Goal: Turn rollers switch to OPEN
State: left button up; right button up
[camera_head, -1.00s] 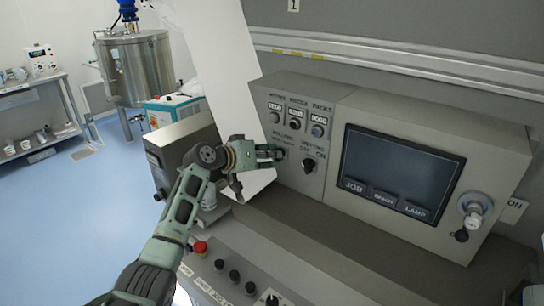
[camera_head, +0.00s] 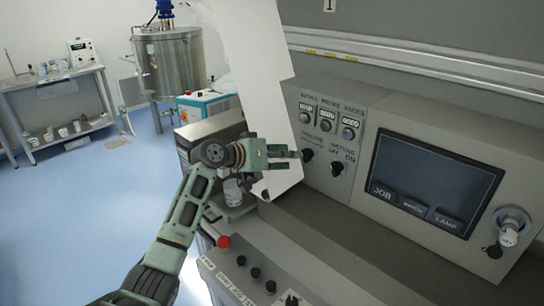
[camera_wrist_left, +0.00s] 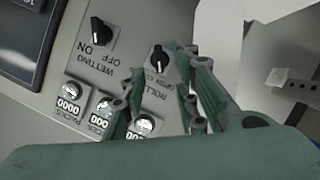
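The rollers switch (camera_head: 307,155) is a small black knob on the left part of the grey control panel. It also shows in the left wrist view (camera_wrist_left: 158,58), with a partly covered label beside it; which position it is set to is hard to tell. My left gripper (camera_head: 280,170) is in front of the panel, just left of the knob, with its fingers pointing at the panel. In the left wrist view my left gripper (camera_wrist_left: 156,82) has its fingers spread, with nothing between them. The knob appears just beyond the fingertips, seemingly apart from them. My right gripper is not in view.
The similar wetting switch (camera_head: 336,168) is to the right of the rollers switch. Several counters (camera_head: 327,113) sit above, and a dark screen (camera_head: 432,185) is further right. A red button (camera_head: 224,242) is on the lower console.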

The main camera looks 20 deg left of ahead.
pick_arm(q)
jog(key=v, duration=0.6)
jog(key=shift+s, duration=0.1)
dwell(0.3)
